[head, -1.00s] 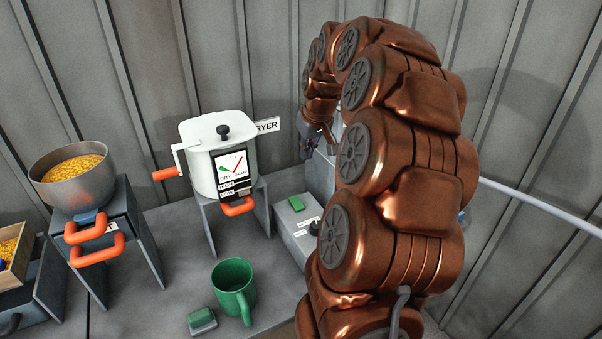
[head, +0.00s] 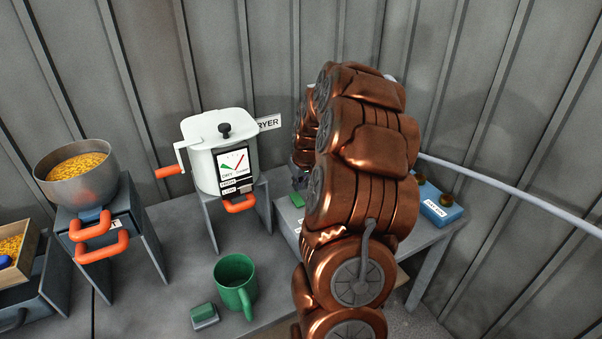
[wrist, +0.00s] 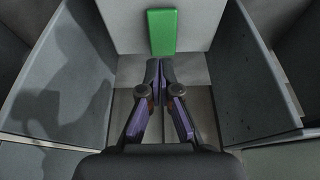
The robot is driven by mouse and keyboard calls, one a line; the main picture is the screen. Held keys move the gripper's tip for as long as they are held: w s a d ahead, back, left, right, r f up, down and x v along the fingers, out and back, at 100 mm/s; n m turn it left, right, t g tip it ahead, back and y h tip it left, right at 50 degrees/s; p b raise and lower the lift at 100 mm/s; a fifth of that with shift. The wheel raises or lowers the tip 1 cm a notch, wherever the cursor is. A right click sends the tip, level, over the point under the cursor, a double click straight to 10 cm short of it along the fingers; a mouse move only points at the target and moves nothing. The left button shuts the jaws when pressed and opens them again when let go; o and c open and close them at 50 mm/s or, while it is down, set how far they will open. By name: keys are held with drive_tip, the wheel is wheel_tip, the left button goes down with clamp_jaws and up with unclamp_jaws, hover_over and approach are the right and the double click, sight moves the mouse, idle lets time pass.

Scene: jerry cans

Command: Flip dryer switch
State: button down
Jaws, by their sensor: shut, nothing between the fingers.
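The white dryer pot (head: 207,165) stands on a grey stand with a black lid knob, a gauge panel and orange handles. A sign reading "RYER" (head: 269,123) shows behind it, partly hidden. In the head view, my arm mostly hides the gripper.
A metal bowl of yellow grains (head: 77,180) stands on a grey stand at left. A green mug (head: 235,284) and a small green-topped block (head: 204,316) are at the front. A blue box with brown knobs (head: 439,208) is at right.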

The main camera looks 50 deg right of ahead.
sight(296, 194)
drive_tip(key=shift+x, duration=1.5)
drive_tip(key=shift+f, duration=0.15)
drive_tip(key=shift+w+f+g, duration=0.15)
drive_tip(key=shift+f+g, duration=0.05)
drive_tip(key=shift+g, duration=0.2)
drive_tip(key=shift+s+a+r, duration=0.1)
drive_tip(key=shift+s+r, duration=0.05)
drive_tip(key=shift+s, duration=0.25)
drive_tip(key=shift+s+a+r, duration=0.1)
drive_tip(key=shift+s+a, duration=0.05)
drive_tip(key=shift+s, duration=0.25)
drive_tip(key=shift+r, duration=0.1)
drive_tip(key=v, duration=1.2)
drive_tip(key=shift+d, duration=0.2)
